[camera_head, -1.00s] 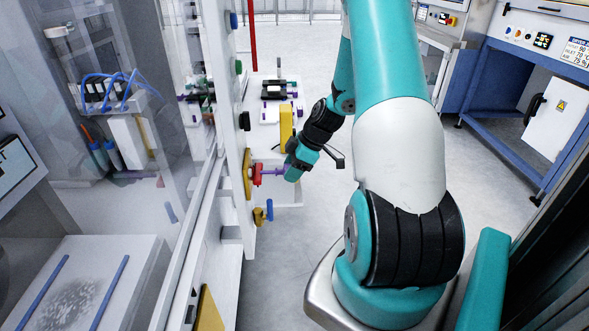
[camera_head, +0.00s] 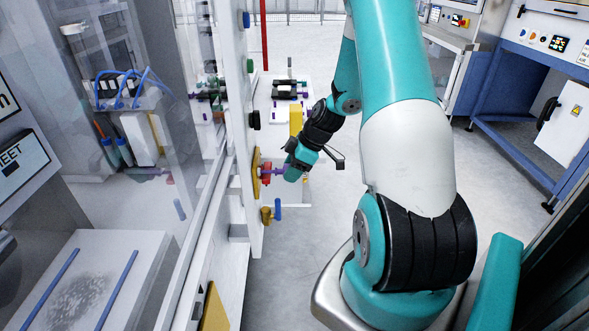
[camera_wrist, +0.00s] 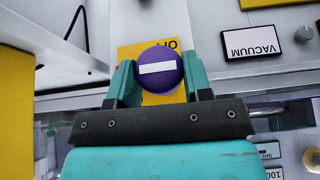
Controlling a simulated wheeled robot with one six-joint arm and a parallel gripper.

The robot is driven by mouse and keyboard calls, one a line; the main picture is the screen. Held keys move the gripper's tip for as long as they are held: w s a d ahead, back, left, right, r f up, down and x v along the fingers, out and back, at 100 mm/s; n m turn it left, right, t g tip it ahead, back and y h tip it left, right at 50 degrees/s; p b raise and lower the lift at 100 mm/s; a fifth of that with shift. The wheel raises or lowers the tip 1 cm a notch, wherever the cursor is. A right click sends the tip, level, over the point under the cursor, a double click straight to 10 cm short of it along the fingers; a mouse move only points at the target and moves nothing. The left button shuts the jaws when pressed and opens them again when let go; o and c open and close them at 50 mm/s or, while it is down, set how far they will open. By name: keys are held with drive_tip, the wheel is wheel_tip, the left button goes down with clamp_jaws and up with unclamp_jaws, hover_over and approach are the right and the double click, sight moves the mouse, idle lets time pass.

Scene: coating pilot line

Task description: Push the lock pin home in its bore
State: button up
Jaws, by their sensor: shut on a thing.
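The lock pin shows in the wrist view as a round purple knob (camera_wrist: 158,82) with a white stripe, between the two teal fingers of my gripper (camera_wrist: 158,88). My gripper is shut on it. In the head view, a short purple length of the pin (camera_head: 278,171) shows between my gripper (camera_head: 287,173) and a red part (camera_head: 266,173) in front of a yellow plate (camera_head: 256,173) on the panel. The pin lies roughly level and points at the plate. The bore itself is hidden, and I cannot tell how deep the pin sits.
Below the plate, a brass valve with a blue lever (camera_head: 278,210) sticks out from the panel. A black knob (camera_head: 254,121) is above. A yellow block (camera_head: 296,120) stands behind my wrist. The wrist view shows a VACUUM label (camera_wrist: 251,43). Floor to the right is clear.

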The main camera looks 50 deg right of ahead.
drive_tip(key=shift+w+a, duration=0.35)
drive_tip(key=shift+w, duration=0.1)
drive_tip(key=o, duration=1.1)
drive_tip(key=v, duration=1.7)
drive_tip(key=shift+r, duration=0.2)
